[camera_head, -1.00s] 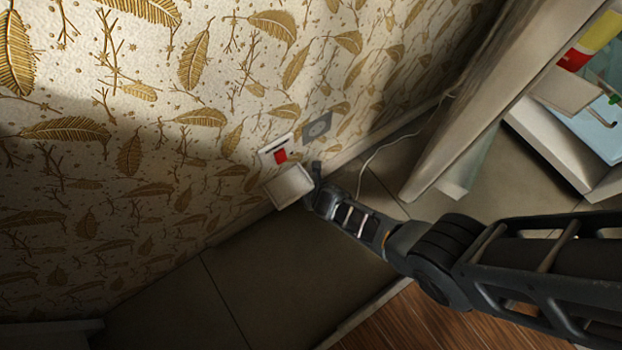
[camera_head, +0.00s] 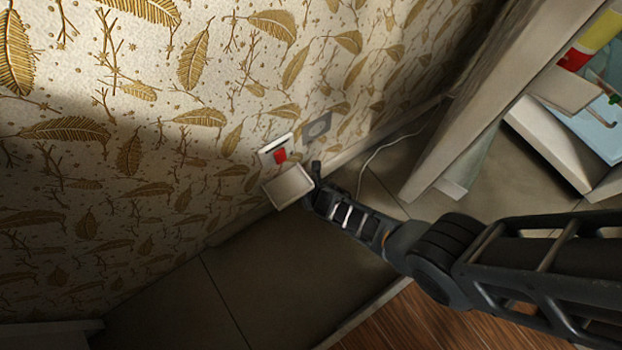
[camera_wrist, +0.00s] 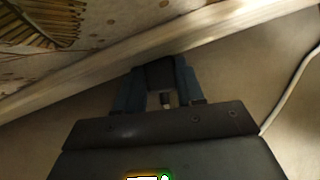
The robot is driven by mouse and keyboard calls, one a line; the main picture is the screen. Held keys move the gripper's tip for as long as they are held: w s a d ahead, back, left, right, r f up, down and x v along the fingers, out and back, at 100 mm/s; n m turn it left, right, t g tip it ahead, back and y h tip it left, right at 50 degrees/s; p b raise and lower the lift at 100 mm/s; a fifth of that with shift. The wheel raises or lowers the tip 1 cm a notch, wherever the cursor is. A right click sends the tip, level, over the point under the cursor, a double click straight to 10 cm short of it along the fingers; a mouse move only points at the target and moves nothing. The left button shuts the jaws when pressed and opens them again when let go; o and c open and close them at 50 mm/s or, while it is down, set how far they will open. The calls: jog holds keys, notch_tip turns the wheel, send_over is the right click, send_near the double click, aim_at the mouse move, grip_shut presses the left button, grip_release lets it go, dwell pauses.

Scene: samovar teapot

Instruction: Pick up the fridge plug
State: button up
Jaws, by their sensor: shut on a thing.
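My gripper (camera_head: 316,180) is low at the wall, just right of a white flap. In the wrist view, its two bluish fingers (camera_wrist: 161,80) are closed on a dark block (camera_wrist: 160,72), which appears to be the fridge plug. The block sits between the fingertips, close to the pale skirting board. Its far side is hidden, and its prongs cannot be made out. A white cord (camera_head: 372,158) lies on the floor to the right of the gripper. Where it joins the plug is not visible.
A grey wall socket (camera_head: 317,127) is above the gripper. A white wall box (camera_head: 270,147) with a red part has its flap (camera_head: 287,188) out beside my gripper. A pale cabinet (camera_head: 480,120) stands to the right. Dark tiled floor (camera_head: 240,275) is clear at lower left.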

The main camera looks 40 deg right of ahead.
jog(key=shift+s+r, duration=0.1)
jog(key=shift+s+a+r+p, duration=0.1)
jog(key=shift+s+r+p, duration=0.25)
jog(key=shift+p, duration=0.3)
jog(key=s+a+r+p, duration=0.1)
jog(key=s+r+p, duration=0.2)
jog(key=s, duration=0.3)
jog(key=s+a+r+p, duration=0.1)
jog(key=s+r+p, duration=0.3)
jog(key=s+p, duration=0.1)
jog(key=shift+s+a, duration=0.3)
jog(key=shift+s, duration=0.6)
jog(key=shift+r, duration=0.1)
jog(key=w+d+r+p, duration=0.1)
jog(key=w+r+p, duration=0.2)
jog(key=r+p, duration=0.6)
jog(key=w+d+r+p, duration=0.2)
jog(key=w+r+p, duration=0.1)
jog(key=r+p, duration=0.7)
jog(key=shift+d+p, duration=0.25)
jog(key=shift+p, duration=0.7)
dwell(2.0)
